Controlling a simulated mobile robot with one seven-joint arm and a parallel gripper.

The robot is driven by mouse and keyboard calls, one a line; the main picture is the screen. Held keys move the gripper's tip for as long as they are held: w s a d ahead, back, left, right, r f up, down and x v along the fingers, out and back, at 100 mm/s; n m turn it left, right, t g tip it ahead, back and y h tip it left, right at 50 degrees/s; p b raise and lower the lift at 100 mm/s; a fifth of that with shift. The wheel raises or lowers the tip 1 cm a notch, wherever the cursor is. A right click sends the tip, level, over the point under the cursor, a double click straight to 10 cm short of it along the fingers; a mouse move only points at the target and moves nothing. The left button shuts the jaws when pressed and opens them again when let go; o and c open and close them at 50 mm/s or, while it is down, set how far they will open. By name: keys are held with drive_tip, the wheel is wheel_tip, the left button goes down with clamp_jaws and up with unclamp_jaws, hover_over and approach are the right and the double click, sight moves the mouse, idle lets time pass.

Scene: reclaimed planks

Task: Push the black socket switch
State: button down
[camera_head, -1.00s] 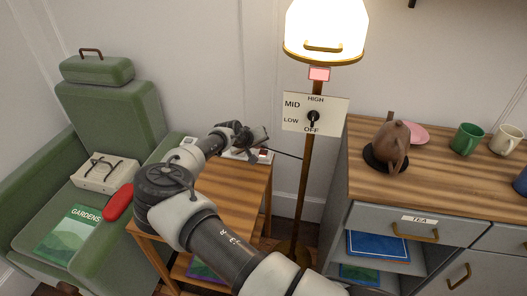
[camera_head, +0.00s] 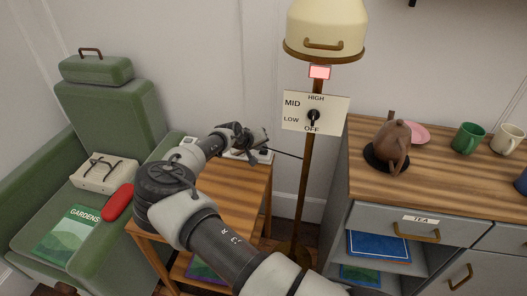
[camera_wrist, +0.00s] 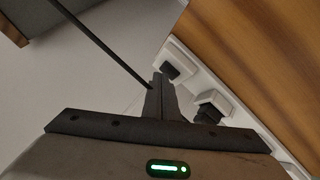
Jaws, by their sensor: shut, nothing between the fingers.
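A white socket strip (camera_head: 262,157) lies at the back edge of the small wooden table. In the wrist view the strip (camera_wrist: 183,50) runs diagonally, with a dark square part (camera_wrist: 170,71) close to the fingertips and another black part (camera_wrist: 207,113) by a raised white block. I cannot tell for certain which is the black socket switch. My gripper (camera_wrist: 160,78) is shut and empty, its tips over or against the strip's edge; contact is unclear. In the head view my gripper (camera_head: 263,138) hides part of the strip.
A floor lamp (camera_head: 325,28), unlit, with a dial plate (camera_head: 301,112) stands right of the table (camera_head: 235,205). A dark cord (camera_wrist: 100,42) runs to the strip. A green armchair (camera_head: 110,110) is left; a cabinet (camera_head: 455,185) with a brown teapot (camera_head: 391,140) is right.

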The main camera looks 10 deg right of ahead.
sight(262, 153)
drive_tip(key=shift+r, duration=0.4)
wheel_tip(262, 153, up, 6)
drive_tip(key=p, duration=0.3)
idle(0.3)
